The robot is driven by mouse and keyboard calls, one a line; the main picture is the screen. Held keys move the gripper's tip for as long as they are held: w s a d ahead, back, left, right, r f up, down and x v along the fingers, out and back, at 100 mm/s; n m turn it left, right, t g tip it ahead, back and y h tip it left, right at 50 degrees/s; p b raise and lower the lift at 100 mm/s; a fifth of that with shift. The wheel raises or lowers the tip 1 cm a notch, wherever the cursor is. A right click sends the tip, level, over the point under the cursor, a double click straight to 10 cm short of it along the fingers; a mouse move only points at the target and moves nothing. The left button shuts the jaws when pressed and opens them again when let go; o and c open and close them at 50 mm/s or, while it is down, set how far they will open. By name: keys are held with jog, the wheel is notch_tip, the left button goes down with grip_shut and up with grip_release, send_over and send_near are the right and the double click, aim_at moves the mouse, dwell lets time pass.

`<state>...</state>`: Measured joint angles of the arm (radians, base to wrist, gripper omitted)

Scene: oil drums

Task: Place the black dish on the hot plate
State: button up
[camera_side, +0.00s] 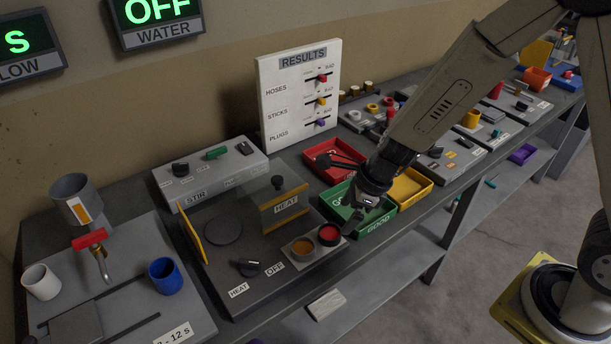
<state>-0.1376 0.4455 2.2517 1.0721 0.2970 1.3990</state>
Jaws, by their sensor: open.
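The likely black dish (329,236) is a small round black cup with red contents. The hot plate (223,231) is a dark round disc on the grey heat station, between upright panels with yellow edges. Nothing is on it. My gripper (350,219) is open, pointing down at the near left part of the green tray, just right of the black dish. Its fingertips are small and dark, and I cannot tell whether they touch anything.
A HEAT panel (286,206) stands between the hot plate and my gripper. A HEAT/OFF knob (248,268) is at the front. Green (371,227), red (316,174) and yellow (425,190) trays are close by. The STIR box (210,172) stands behind.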

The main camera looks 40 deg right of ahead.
aim_at(331, 231)
jog(key=shift+x, duration=0.9)
jog(key=shift+f, duration=0.15)
jog(key=shift+x, duration=2.45)
jog(key=shift+w, duration=0.15)
jog(key=c, duration=1.3)
jog(key=shift+r, duration=0.2)
jog(key=shift+r, duration=4.8)
